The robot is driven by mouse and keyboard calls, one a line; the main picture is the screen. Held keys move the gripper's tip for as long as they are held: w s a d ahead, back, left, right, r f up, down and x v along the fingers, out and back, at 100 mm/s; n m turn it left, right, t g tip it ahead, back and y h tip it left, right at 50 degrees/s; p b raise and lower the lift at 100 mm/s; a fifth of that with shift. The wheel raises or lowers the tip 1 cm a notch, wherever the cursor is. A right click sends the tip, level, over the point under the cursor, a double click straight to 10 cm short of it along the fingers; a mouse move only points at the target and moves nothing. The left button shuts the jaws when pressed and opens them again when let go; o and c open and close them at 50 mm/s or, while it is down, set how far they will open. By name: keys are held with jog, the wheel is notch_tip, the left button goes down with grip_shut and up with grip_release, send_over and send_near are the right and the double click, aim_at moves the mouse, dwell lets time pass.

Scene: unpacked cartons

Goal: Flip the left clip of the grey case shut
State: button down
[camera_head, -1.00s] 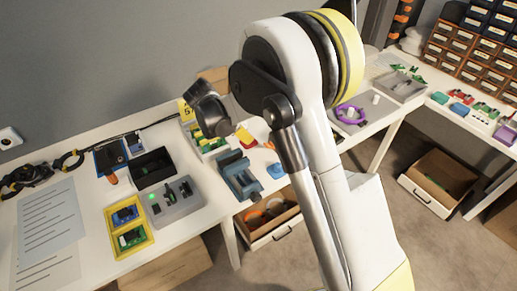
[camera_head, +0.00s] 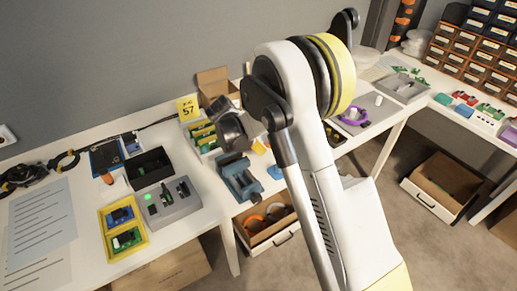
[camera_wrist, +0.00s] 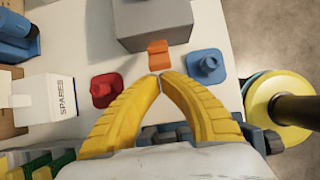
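The grey case (camera_wrist: 152,22) shows in the wrist view at the top centre, cut off by the frame edge. An orange clip (camera_wrist: 158,54) sticks out from its near side, flat and folded outward. Only this one clip shows, so I cannot tell if it is the left one. My gripper (camera_wrist: 160,76) has its two yellow fingers together at the tips, with nothing seen between them. The tips are just short of the orange clip in the picture. In the head view my arm hides the gripper and the case.
A red knobbed block (camera_wrist: 106,90) and a blue knobbed block (camera_wrist: 207,66) flank the clip. A white SPARES box (camera_wrist: 45,97) is at left. In the head view, a blue vise (camera_head: 239,178) and a grey device with a green light (camera_head: 165,205) stand left of my arm.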

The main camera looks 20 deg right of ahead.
jog(key=shift+d+r+g+y+p, duration=0.15)
jog(key=shift+r+g+y+p, duration=0.2)
jog(key=shift+y, duration=0.25)
jog(key=shift+y, duration=0.3)
